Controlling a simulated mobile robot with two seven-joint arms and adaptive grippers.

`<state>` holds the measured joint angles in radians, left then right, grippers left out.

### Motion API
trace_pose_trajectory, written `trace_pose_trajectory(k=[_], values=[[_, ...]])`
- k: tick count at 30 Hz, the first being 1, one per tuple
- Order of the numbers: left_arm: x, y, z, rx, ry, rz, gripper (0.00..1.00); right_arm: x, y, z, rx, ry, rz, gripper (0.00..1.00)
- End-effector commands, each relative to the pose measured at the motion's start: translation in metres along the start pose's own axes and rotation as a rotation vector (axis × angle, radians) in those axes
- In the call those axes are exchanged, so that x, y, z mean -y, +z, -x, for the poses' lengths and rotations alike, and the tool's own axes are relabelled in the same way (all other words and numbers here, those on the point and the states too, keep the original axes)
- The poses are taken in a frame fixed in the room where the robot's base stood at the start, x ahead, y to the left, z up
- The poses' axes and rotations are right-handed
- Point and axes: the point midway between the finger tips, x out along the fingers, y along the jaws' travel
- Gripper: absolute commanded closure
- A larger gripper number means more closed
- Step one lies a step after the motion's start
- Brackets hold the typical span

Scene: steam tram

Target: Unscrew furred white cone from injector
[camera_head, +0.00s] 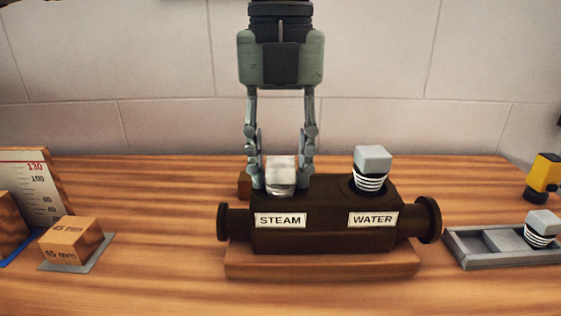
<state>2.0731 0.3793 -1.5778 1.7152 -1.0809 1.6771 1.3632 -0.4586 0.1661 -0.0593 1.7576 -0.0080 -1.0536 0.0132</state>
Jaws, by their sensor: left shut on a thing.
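The dark injector body (330,235) stands on a wooden base in the middle of the bench, with labels STEAM and WATER on its front. The furred white cone (280,175) sits upright over the STEAM side, its lower end at the injector's top. My left gripper (281,180) comes down from above and is shut on the white cone, one finger on each side of it. A grey cone with black and white striped thread (371,167) stands in the WATER side. My right gripper is not in view.
A grey tray (490,262) at the right holds another grey striped cone (541,228). A yellow and black object (543,178) stands behind it. At the left are a marked wooden block (70,240) and an upright scale board (42,190). The front of the bench is clear.

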Motion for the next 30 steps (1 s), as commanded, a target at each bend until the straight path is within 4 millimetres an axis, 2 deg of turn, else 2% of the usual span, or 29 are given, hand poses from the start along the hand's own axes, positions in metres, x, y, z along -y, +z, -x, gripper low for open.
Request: trace_pose_trajectory(k=[16, 30], values=[[0.0, 0.0, -0.001, 0.001, -0.001, 0.317, 1.0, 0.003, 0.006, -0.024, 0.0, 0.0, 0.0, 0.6], [0.0, 0.0, -0.001, 0.001, 0.0, 0.378, 1.0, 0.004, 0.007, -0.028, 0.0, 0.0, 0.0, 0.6]])
